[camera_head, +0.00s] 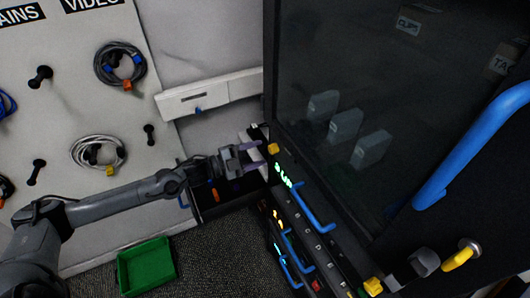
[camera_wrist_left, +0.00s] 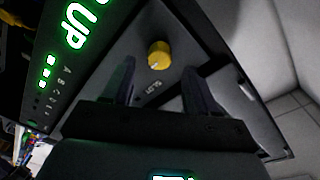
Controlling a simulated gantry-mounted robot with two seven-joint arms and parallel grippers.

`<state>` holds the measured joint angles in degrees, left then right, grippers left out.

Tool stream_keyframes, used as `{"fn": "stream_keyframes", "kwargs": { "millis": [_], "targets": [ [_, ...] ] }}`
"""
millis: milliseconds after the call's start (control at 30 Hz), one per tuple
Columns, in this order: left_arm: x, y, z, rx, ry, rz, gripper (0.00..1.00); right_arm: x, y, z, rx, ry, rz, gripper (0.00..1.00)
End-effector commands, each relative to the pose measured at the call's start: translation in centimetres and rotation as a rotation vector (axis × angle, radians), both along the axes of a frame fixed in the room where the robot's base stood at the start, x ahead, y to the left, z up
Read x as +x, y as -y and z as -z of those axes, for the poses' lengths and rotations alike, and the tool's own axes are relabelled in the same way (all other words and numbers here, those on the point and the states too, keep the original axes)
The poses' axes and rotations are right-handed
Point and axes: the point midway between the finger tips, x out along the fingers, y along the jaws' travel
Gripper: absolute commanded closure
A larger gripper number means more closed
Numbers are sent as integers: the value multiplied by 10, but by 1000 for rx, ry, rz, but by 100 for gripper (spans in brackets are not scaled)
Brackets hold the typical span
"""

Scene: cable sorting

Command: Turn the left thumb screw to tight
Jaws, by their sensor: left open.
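The left thumb screw is a small yellow knob (camera_head: 273,148) at the upper left end of a dark rack panel with green lit letters. In the left wrist view the yellow knob (camera_wrist_left: 159,53) stands out from the dark panel, with a small mark on its face. My left gripper (camera_head: 261,156) is open and points at the knob from the left. In the left wrist view its two dark fingers (camera_wrist_left: 160,76) are apart, and the knob appears between and just beyond their tips. No grip on it shows. Another yellow screw (camera_head: 373,286) sits at the panel's lower right end.
A dark glass-fronted cabinet door with a big blue handle (camera_head: 470,148) fills the right. Blue rack handles (camera_head: 309,207) stick out below the knob. A pegboard with coiled cables (camera_head: 98,151) is at left. A green bin (camera_head: 146,266) stands on the floor.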

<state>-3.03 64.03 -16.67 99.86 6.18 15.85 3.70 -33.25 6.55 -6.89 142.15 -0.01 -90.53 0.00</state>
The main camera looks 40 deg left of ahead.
Motion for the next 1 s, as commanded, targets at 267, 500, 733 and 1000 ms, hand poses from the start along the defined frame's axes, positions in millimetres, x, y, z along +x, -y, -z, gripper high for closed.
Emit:
{"fn": "stream_keyframes", "kwargs": {
  "millis": [267,500,733,1000],
  "targets": [
    [22,11,0,-1,1,-1,42,0,0,2,0,0,0,57],
    [29,16,0,0,0,1,42,0,1,2,-4,0,-3,57],
    [30,16,0,1,-1,2,42,0,3,3,-11,0,-7,57],
    [30,16,0,1,-1,2,71,0,2,3,-11,0,-6,57]
  ]
}}
